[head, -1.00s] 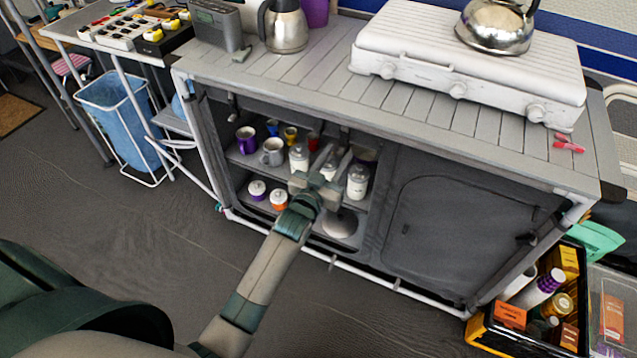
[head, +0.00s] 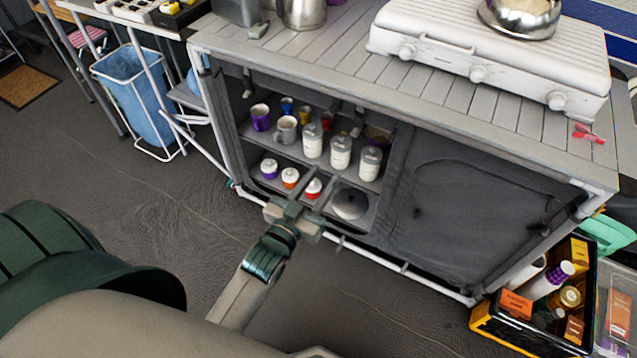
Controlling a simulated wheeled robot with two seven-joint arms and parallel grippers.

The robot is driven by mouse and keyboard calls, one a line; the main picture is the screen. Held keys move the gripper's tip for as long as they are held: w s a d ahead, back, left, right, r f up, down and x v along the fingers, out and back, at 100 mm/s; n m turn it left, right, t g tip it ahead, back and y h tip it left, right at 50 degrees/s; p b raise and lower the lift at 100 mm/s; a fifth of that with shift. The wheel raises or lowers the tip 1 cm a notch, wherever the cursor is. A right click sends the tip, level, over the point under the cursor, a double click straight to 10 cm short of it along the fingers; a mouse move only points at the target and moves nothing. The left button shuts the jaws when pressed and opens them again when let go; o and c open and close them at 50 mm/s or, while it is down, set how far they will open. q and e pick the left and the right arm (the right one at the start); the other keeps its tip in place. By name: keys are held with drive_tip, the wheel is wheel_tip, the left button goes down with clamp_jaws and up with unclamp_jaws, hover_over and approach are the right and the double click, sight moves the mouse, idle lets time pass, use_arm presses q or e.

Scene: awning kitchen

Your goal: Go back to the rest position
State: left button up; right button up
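My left gripper (head: 311,194) is in front of the open cabinet (head: 217,140), just outside its lower shelf. Its fingers are apart and I see nothing held between them. A jar with a red lid (head: 313,189) shows behind the fingers, on the lower shelf. The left arm comes in from the bottom left. My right gripper is not in view.
The upper shelf holds white canisters (head: 340,153), a purple mug (head: 260,118) and a grey mug (head: 286,130). A white stove (head: 440,60) with a kettle (head: 520,15) stands on the countertop. A crate (head: 485,322) is at right.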

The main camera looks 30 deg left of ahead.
use_arm(q)
drive_tip(key=shift+s, duration=0.65)
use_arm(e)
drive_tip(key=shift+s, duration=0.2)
